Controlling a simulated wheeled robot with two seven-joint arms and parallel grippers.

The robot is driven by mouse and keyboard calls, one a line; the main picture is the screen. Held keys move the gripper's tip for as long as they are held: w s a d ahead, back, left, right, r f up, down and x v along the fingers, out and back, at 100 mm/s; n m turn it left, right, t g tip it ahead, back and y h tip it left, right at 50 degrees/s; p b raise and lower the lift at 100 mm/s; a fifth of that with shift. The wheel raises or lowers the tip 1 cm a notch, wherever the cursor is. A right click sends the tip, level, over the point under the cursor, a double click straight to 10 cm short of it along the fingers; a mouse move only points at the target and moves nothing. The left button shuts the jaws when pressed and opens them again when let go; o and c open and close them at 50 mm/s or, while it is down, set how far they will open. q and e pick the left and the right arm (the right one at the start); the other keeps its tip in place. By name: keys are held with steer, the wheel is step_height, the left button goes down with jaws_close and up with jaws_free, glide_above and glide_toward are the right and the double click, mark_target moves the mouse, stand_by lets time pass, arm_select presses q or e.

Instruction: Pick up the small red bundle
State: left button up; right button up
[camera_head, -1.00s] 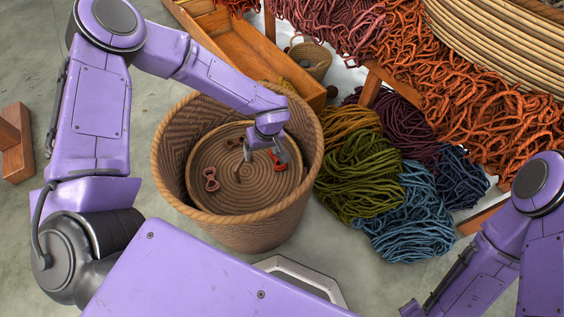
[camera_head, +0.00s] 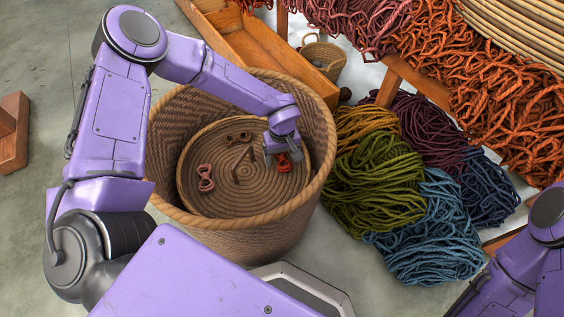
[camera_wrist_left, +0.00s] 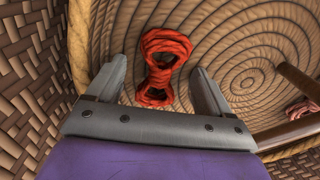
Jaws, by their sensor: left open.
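The small red bundle (camera_head: 284,162) lies on the coiled floor of a round inner basket (camera_head: 181,180). In the left wrist view the bundle (camera_wrist_left: 164,62) is a figure-eight of red-orange yarn, pinched at its middle. My left gripper (camera_head: 284,155) is over it, fingers pointing down. In the wrist view my left gripper (camera_wrist_left: 163,88) is open, with the near part of the bundle between its two fingers and the far part beyond the tips. I cannot tell whether the fingers touch it. My right gripper is out of view; only part of that arm shows.
Large wool skeins (camera_head: 375,190) lie to the right.

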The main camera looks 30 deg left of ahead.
arm_select(q)
steer(key=shift+r, duration=0.15)
steer(key=shift+c, duration=0.9)
steer(key=c, duration=0.9)
steer(key=shift+c, duration=0.2)
